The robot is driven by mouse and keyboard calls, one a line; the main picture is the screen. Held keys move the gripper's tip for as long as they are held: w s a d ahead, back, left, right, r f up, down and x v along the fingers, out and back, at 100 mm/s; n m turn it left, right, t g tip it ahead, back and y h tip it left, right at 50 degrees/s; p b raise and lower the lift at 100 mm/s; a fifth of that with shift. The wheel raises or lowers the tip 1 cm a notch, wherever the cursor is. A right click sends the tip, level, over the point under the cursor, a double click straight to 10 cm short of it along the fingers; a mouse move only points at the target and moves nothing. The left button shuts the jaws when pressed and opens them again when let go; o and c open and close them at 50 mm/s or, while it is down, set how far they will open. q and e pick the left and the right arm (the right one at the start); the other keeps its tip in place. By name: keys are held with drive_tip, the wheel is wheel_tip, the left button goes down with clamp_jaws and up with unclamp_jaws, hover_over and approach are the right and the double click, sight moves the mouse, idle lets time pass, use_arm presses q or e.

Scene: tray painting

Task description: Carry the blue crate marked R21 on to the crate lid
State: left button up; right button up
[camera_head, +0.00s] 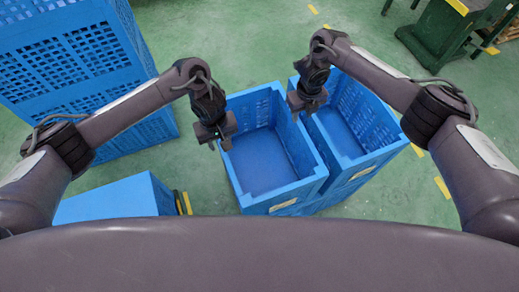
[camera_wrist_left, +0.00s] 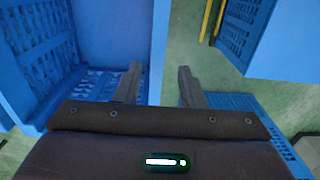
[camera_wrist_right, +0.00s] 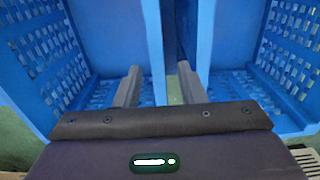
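Two open, empty blue crates stand side by side in the head view: a left crate (camera_head: 262,160) and a right crate (camera_head: 341,135). Each has a pale label on its near wall, too small to read, so I cannot tell which is R21. My left gripper (camera_head: 216,131) is open above the left crate's left wall; that wall shows between its fingers (camera_wrist_left: 157,85). My right gripper (camera_head: 308,101) is open above the adjoining walls of the two crates; its fingers (camera_wrist_right: 158,80) are apart. I cannot tell which wall it straddles. No crate lid is clearly identifiable.
A tall stack of blue crates (camera_head: 75,60) stands at the upper left. A flat-topped blue block (camera_head: 120,200) lies at the lower left, beside a yellow and black strip. Dark green machinery (camera_head: 440,35) stands at the upper right. Green floor (camera_head: 220,45) is clear beyond the crates.

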sight(223, 153)
use_arm(q)
drive_tip(key=shift+s+d+r, duration=0.1)
drive_tip(key=shift+s+r, duration=0.05)
drive_tip(key=shift+s, duration=0.1)
use_arm(e)
drive_tip(key=shift+s+r, duration=0.15)
drive_tip(key=shift+s, duration=0.1)
